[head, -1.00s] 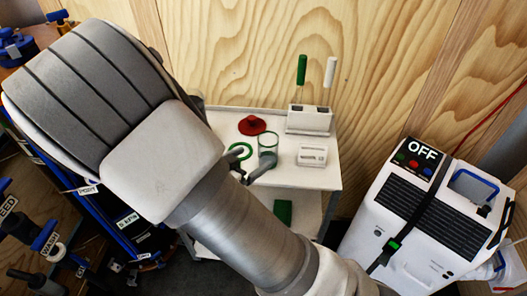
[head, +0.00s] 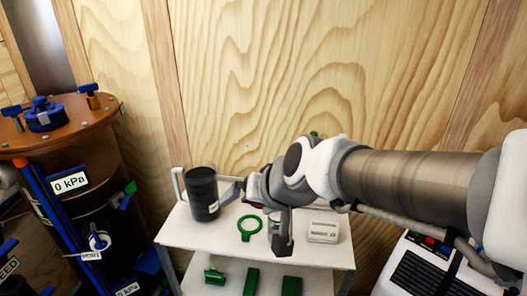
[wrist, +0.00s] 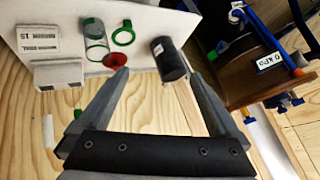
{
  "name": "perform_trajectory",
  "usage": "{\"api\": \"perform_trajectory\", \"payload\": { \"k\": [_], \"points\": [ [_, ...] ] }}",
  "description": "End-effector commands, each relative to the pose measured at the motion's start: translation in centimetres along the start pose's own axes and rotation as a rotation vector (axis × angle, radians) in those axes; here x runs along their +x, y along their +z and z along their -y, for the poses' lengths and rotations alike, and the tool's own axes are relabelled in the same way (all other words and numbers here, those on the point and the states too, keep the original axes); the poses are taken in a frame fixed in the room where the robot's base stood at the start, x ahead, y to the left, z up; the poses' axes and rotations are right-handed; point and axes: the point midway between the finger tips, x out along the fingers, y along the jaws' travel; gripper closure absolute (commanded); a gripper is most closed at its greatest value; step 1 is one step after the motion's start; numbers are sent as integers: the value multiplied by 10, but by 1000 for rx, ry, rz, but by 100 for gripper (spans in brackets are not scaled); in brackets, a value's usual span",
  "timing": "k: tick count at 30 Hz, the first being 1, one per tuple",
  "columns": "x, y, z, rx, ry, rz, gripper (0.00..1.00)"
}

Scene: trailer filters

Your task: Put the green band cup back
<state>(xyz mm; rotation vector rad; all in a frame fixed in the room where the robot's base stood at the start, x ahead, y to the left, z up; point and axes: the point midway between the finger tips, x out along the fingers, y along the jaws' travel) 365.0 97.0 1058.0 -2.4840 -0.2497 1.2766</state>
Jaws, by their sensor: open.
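The green band cup (wrist: 96,45), a clear cylinder with a green rim, stands on the white cart top (wrist: 140,25) in the wrist view. My arm hides it in the head view. My gripper (head: 255,215) is open and empty above the cart; its fingers also show in the wrist view (wrist: 158,76). A dark-filled cup (head: 202,196) with a pale label stands at the left of the cart top; in the wrist view it (wrist: 168,60) appears beyond the gap between the fingertips, nearer the right one. A green ring (head: 250,236) lies between the two cups.
A red funnel (wrist: 115,60) is near the clear cup. A white box (head: 323,231) sits on the cart's right side. Green pieces (head: 251,280) are on the lower shelf. A tank (head: 80,155) stands left, a white machine (head: 425,270) right, and a wooden wall behind.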

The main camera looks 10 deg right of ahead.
Motion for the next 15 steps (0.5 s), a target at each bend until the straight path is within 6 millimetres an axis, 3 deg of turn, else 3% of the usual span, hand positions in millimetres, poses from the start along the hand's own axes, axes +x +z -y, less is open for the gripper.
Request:
{"api": "perform_trajectory", "payload": {
  "k": [1, 6, 10, 15],
  "points": [
    [-20, 5, -9, -35, 22, 6, 2],
    [-71, 36, -46, -143, 157, 68, 2],
    [-97, 54, -69, -183, 258, 103, 2],
    [-112, 66, -83, -198, 324, 127, 2]
  ]
}}
